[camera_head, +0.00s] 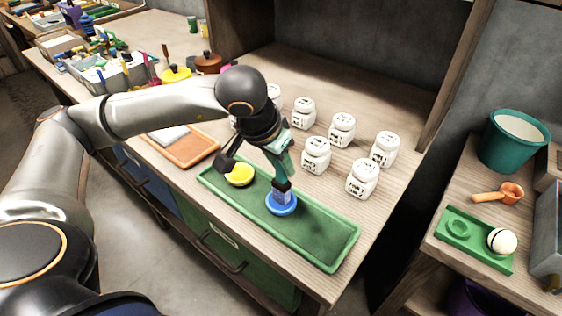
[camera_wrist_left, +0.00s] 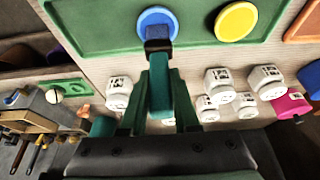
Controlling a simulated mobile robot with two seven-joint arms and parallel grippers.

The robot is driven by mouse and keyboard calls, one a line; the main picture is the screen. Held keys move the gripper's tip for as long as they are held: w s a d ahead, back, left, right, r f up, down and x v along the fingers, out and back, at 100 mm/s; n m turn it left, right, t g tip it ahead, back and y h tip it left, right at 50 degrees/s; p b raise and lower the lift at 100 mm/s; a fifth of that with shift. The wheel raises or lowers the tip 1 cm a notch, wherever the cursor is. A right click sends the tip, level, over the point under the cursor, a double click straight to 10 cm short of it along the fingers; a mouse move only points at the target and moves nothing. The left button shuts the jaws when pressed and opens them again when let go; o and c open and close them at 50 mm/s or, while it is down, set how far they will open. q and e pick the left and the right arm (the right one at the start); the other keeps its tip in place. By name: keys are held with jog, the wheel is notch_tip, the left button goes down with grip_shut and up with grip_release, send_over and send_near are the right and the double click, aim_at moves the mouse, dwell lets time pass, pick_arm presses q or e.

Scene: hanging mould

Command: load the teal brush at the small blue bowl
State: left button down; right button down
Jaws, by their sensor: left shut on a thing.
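The small blue bowl (camera_head: 283,207) stands on the green tray (camera_head: 335,245), right of the yellow bowl (camera_head: 240,175). My left gripper (camera_head: 277,148) is above the blue bowl, shut on the teal brush (camera_head: 285,163). The brush points down, and its bluish head is at the blue bowl, seemingly inside it. In the left wrist view the teal brush (camera_wrist_left: 160,85) runs between my fingers, with its dark end over the near edge of the blue bowl (camera_wrist_left: 157,20). Exact contact with the bowl floor is hidden. My right gripper is not in view.
Several white labelled jars (camera_head: 341,130) stand behind the tray. An orange-brown tray (camera_head: 185,150) lies to its left. A side table at right holds a teal bucket (camera_head: 512,140) and a small green tray (camera_head: 470,250) with a white ball. The green tray's right end is clear.

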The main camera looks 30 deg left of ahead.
pick_arm(q)
jog(key=shift+r+p, duration=2.2)
jog(key=shift+r, duration=1.35)
